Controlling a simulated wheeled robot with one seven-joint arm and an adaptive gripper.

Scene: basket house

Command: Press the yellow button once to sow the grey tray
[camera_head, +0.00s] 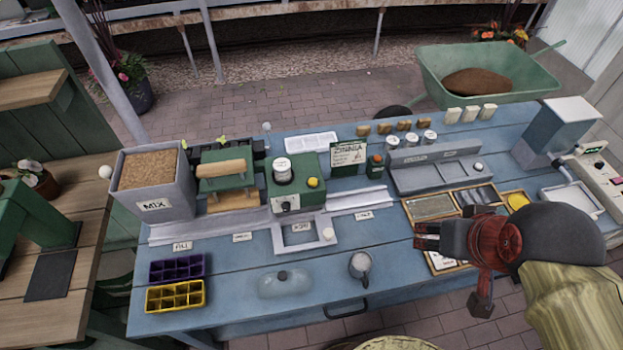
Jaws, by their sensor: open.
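The yellow button (312,183) sits on the right of the top of a green machine (285,201), beside a white-lidded jar (282,168). A grey square frame (280,238) with a small label lies in front of the machine. A pale grey-white celled tray (311,143) lies behind the machine; I cannot tell which of the two is the grey tray. My gripper (418,236) is open and appears empty. It points left over the right half of the bench, to the right of and nearer than the button, apart from it.
Purple (177,270) and yellow (174,297) celled trays sit at the bench's front left. A clear dome (284,284) and a metal cup (361,266) stand at the front. A mix bin (153,185) and a green press (223,180) stand left of the machine. A green sign (348,156) stands behind right.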

